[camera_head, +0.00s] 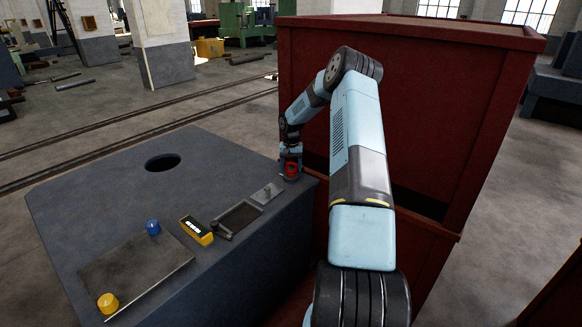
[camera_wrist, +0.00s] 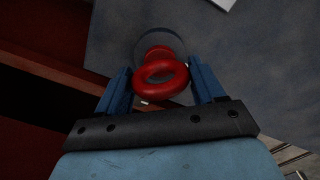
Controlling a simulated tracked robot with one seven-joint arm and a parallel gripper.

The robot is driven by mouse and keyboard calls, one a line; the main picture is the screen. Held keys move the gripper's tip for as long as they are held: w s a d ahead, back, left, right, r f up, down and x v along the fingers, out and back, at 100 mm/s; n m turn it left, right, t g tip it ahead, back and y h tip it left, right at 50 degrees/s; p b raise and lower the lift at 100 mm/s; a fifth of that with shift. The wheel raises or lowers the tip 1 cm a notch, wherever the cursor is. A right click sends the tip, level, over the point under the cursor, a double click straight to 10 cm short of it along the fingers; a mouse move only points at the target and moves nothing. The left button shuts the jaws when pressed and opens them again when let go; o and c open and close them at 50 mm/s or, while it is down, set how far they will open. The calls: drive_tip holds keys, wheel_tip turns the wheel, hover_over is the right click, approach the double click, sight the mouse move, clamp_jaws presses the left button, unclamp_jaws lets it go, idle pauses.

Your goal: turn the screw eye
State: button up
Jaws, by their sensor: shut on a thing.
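The red screw eye (camera_wrist: 160,76) stands between the two blue fingers of my gripper (camera_wrist: 162,88) in the wrist view. Its ring faces the camera, and a round disc-like outline shows around its far end. In the head view the red screw eye (camera_head: 291,170) sits at the far right corner of the grey bench top (camera_head: 110,190). My gripper (camera_head: 290,160) is over it there, pointing down, and is shut on it. The contact of the fingers with the ring is partly hidden in both views.
A dark red cabinet (camera_head: 440,90) rises close behind and right of my arm. On the bench are a round hole (camera_head: 163,162), a blue knob (camera_head: 153,227), a yellow knob (camera_head: 107,303), a yellow display box (camera_head: 196,231), a flat plate (camera_head: 135,272) and a small light plate (camera_head: 267,194).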

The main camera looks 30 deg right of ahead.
drive_tip(key=c, duration=0.3)
drive_tip(key=n, duration=0.4)
drive_tip(key=shift+w+n, duration=0.1)
drive_tip(key=shift+n, duration=0.3)
drive_tip(key=n, duration=0.5)
drive_tip(key=shift+r+n, duration=0.1)
drive_tip(key=shift+n, duration=0.3)
idle(0.3)
drive_tip(key=o, duration=1)
wheel_tip(320, 180, up, 14)
drive_tip(key=shift+f, duration=0.25)
